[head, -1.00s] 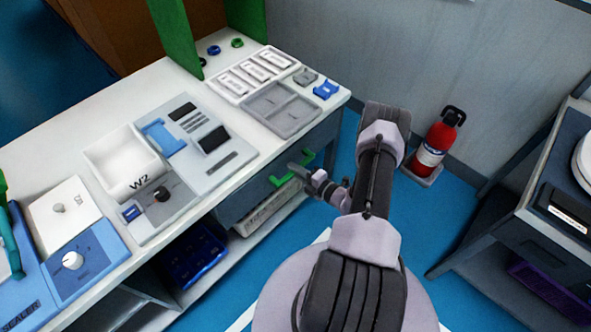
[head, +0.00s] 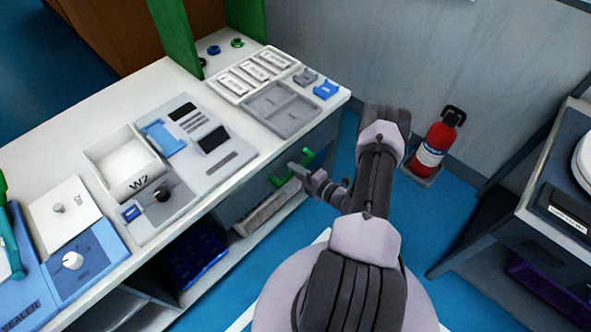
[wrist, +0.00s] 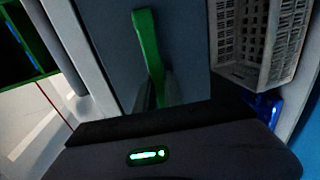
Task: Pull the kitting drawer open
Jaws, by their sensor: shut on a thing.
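The kitting drawer (head: 238,200) has a dark grey front under the right end of the white workbench. Its green handle (head: 306,155) sticks out from the front, and it also shows in the wrist view (wrist: 146,45). My gripper (head: 292,165) is at the handle, shut on its bar. In the wrist view the fingers (wrist: 160,92) close around the lower part of the green bar and hide it there. The drawer front appears flush or nearly flush with the bench; I cannot tell of a gap.
A grey perforated basket (wrist: 262,40) sits on the shelf below the drawer, with a blue bin (head: 197,255) beside it. The workbench top (head: 60,160) holds trays and devices. A red fire extinguisher (head: 436,145) stands by the wall at right.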

